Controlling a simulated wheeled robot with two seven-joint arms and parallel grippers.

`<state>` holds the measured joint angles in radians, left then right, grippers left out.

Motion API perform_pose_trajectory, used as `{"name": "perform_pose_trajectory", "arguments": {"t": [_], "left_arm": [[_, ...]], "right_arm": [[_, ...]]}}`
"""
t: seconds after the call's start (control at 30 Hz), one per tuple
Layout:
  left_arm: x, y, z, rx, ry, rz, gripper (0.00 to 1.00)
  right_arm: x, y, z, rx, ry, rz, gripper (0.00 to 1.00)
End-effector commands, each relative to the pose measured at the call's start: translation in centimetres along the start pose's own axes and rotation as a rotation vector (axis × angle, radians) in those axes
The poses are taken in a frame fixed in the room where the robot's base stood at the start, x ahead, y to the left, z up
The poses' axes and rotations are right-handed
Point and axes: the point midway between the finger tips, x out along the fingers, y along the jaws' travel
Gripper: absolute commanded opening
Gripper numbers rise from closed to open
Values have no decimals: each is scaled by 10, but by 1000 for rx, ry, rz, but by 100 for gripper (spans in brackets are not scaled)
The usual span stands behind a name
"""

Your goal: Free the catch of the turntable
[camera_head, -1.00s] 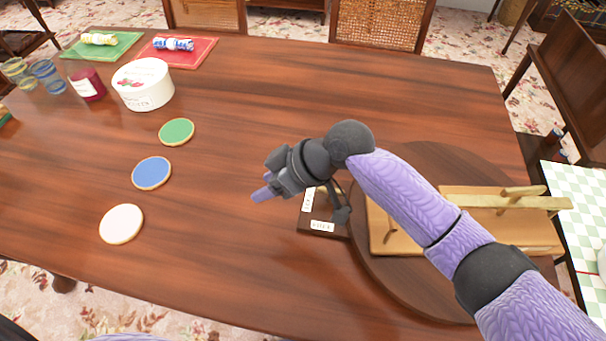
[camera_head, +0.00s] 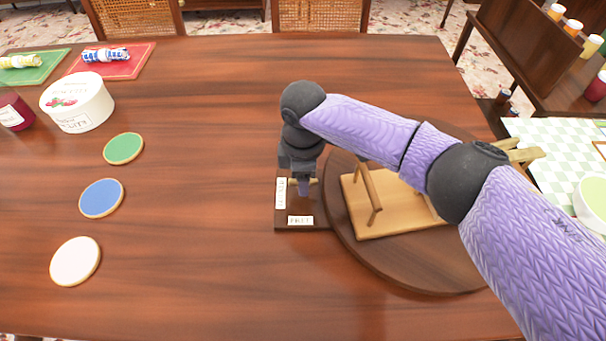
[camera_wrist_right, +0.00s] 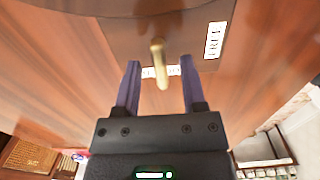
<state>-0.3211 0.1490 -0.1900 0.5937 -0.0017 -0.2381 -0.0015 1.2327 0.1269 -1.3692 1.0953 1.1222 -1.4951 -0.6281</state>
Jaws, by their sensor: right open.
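The turntable (camera_head: 400,267) is a round dark wooden disc on the table, bearing a light wooden stand (camera_head: 395,215). At its left edge is a dark catch plate (camera_head: 316,213) with two white labels; the front one (camera_head: 299,220) seems to read FREE, the left one (camera_head: 281,193) is unreadable. My right gripper (camera_head: 304,188) points down over the plate. In the wrist view its open fingers (camera_wrist_right: 160,66) stand either side of the lever, apparently not touching it.
Green (camera_head: 123,148), blue (camera_head: 101,198) and white (camera_head: 75,261) discs lie at the left. A white tub (camera_head: 77,103) and a dark red jar (camera_head: 12,108) stand behind them. The table between the discs and catch plate is clear.

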Motion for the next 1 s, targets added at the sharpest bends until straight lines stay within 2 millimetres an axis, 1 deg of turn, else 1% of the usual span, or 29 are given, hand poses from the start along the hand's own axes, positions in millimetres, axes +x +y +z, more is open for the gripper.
{"name": "perform_pose_trajectory", "arguments": {"t": [0.07,0.1,0.27,0.3,0.33,0.77,1.0], "left_arm": [[0,-1,-1,0,2,-2,63],[0,-1,-2,1,2,-2,63],[0,-2,-4,1,6,-3,63],[0,-2,-4,2,6,-3,63],[0,-2,-5,2,7,-3,63],[-1,0,-4,3,7,-1,63],[-6,3,0,2,4,5,63]], "right_arm": [[-1,0,0,0,0,0,53],[-1,0,0,0,1,0,44],[-1,0,0,0,1,0,11],[-1,0,0,0,1,0,2],[-1,0,0,0,1,0,0],[-1,0,-1,-27,2,-1,0],[-2,-1,-1,-162,3,-1,0]]}}
